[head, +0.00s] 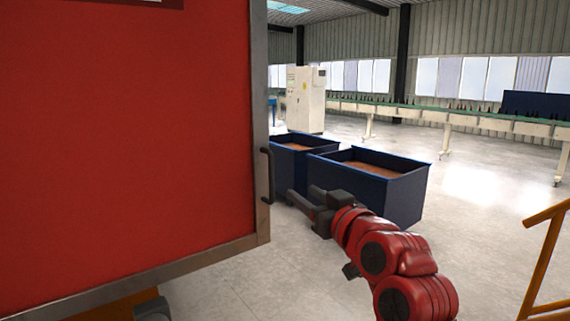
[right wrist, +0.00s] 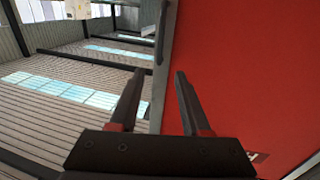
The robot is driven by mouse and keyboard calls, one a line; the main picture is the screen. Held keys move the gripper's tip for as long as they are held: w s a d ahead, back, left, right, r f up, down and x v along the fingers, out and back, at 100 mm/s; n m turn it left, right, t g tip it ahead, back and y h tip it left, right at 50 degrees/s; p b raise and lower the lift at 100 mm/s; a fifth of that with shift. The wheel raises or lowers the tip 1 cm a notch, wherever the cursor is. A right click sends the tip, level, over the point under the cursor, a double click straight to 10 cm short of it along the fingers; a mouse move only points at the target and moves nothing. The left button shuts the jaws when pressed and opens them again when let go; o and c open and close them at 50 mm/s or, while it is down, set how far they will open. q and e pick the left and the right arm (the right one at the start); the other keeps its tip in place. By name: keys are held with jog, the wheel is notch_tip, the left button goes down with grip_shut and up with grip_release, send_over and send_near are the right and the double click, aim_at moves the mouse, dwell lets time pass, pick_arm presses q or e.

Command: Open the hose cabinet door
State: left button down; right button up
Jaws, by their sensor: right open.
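The hose cabinet's red door (head: 130,140) with its grey metal edge fills the left of the head view. A dark bar handle (head: 267,175) stands upright on its right edge. My right gripper (head: 301,191) is open and empty, just right of the handle's lower end and apart from it in the picture. In the right wrist view its two fingers (right wrist: 160,73) point along the edge of the red door (right wrist: 245,70). The dark handle (right wrist: 161,32) shows beyond and between the fingertips. My left gripper is not in view. I cannot tell whether the door is fully shut.
Two blue bins (head: 375,192) stand on the floor beyond my right arm. A conveyor with dark bottles (head: 455,118) and a pale machine cabinet (head: 305,100) are farther back. An orange rail (head: 545,255) is at the lower right.

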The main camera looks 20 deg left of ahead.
aim_at(272, 171)
jog(key=p+x, duration=0.7)
jog(key=x, duration=0.8)
jog(key=shift+w+a+r, duration=0.2)
jog(key=shift+w+a, duration=0.1)
jog(key=shift+w+a+f+p, duration=0.2)
jog(key=shift+w+a+p, duration=0.2)
jog(key=shift+w, duration=0.2)
jog(key=shift+c, duration=0.2)
grip_shut()
